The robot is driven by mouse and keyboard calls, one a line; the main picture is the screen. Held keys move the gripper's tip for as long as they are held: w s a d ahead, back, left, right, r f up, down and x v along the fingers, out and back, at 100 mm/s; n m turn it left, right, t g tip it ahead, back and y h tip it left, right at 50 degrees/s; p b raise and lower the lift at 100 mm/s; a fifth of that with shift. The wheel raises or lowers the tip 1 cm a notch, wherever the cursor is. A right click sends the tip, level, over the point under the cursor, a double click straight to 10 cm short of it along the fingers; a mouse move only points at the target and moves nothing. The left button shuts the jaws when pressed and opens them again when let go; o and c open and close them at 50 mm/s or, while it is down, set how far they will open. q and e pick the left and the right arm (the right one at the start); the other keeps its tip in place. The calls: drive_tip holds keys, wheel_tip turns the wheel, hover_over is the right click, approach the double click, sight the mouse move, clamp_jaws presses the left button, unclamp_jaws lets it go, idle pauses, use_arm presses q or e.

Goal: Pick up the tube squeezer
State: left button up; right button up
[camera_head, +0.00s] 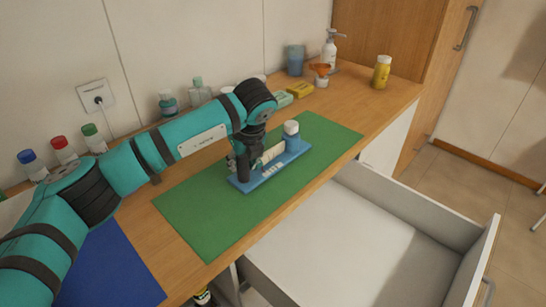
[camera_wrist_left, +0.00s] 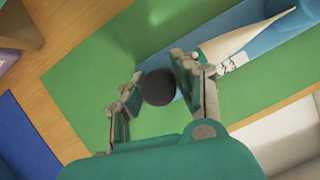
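A long blue holder (camera_head: 272,174) lies on the green mat and bears a pale tube (camera_head: 272,153), a white-and-blue jar (camera_head: 291,130) and a dark upright cylinder (camera_head: 243,168) at its left end. I cannot tell for sure which part is the tube squeezer; the dark cylinder may be it. In the left wrist view, the cylinder's round dark top (camera_wrist_left: 158,88) shows between the fingers of my left gripper (camera_wrist_left: 158,67). The fingers are apart, with a gap on the left side. The pale tube (camera_wrist_left: 240,35) lies close to the right finger. My right gripper is out of view.
The green mat (camera_head: 190,215) is otherwise bare, with a blue mat (camera_head: 110,265) to its left. Several bottles and yellow and green blocks (camera_head: 300,90) stand along the wall. An open white drawer (camera_head: 350,235) juts out below the counter's front edge.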

use_arm(q)
clamp_jaws()
drive_tip(key=shift+r, duration=0.1)
drive_tip(key=shift+w+r+b, duration=0.1)
drive_tip(key=shift+r+b, duration=0.2)
drive_tip(key=shift+r, duration=0.25)
wheel_tip(320, 180, up, 2)
drive_tip(key=shift+r+b, duration=0.2)
drive_tip(key=shift+b, duration=0.25)
drive_tip(key=s+d+r+b, duration=0.1)
drive_tip(key=s+b, duration=0.1)
drive_tip(key=s, duration=1.4)
drive_tip(key=shift+d+r, duration=0.15)
drive_tip(key=shift+d, duration=0.15)
